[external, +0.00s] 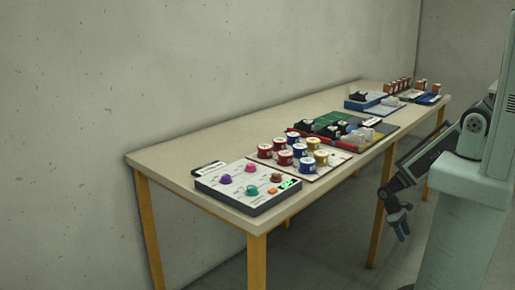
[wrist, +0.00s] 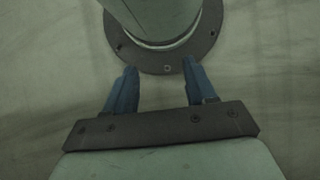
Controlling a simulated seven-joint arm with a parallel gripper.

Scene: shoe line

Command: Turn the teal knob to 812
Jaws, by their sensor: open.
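On the same panel are a purple knob (external: 225,179), a magenta knob (external: 251,190) and a brown knob (external: 276,177). A small green display (external: 289,184) is on the panel's right side; its digits are too small to read. My gripper (external: 402,222) hangs beside the table's right side, below the tabletop and far from the panel. In the wrist view my gripper (wrist: 159,78) is open and empty, and no knob shows there.
An orange button (external: 272,190) is on the panel, and a dark label plate (external: 208,168) lies behind it. Several red, blue and yellow cans (external: 299,150) stand farther along the table (external: 180,150). Boards and trays (external: 345,130) fill the stretch beyond. A wall runs behind the table.

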